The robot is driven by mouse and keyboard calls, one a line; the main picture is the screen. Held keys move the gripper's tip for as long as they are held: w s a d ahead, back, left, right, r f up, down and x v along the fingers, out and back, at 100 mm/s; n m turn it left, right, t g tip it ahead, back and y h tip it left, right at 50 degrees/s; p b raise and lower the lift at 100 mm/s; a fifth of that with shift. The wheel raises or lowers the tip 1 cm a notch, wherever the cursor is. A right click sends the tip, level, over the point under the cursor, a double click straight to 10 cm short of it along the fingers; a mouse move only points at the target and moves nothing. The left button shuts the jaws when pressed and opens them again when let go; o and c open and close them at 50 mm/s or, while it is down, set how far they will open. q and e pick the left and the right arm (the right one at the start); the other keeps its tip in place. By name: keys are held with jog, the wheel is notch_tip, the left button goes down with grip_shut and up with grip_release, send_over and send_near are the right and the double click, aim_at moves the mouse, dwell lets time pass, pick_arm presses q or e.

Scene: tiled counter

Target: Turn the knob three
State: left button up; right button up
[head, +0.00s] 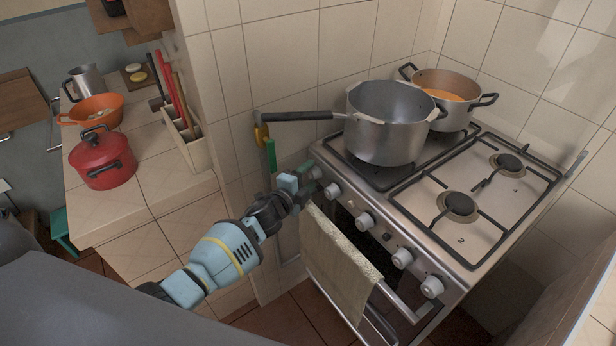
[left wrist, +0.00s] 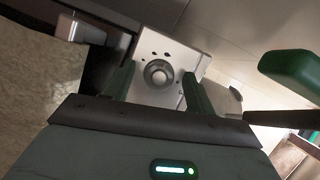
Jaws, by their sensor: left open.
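A row of several pale round knobs runs along the stove's (head: 345,200) front panel. In the head view, a second knob (head: 333,191), a middle knob (head: 365,220) and two more at the right show clearly. My left gripper (head: 307,176) is at the panel's left end, over the leftmost knob, which it partly hides. In the left wrist view, a round knob (left wrist: 159,74) on the metal panel sits between two spread green fingers. The gripper is open and does not look closed on it. I cannot read which knob is number three. My right gripper is out of view.
A towel (head: 338,262) hangs on the oven handle below the knobs. A long-handled pan handle (head: 295,116) sticks out left above my gripper. A red pot (head: 103,165) stands on the left counter.

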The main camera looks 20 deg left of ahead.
pick_arm(q)
jog(key=shift+s+a+r, duration=0.15)
jog(key=shift+s+r, duration=0.05)
jog(key=shift+s, duration=0.2)
jog(key=f+v, duration=0.1)
jog(key=v, duration=0.5)
jog(key=shift+s+r, duration=0.3)
jog(key=shift+r, duration=0.15)
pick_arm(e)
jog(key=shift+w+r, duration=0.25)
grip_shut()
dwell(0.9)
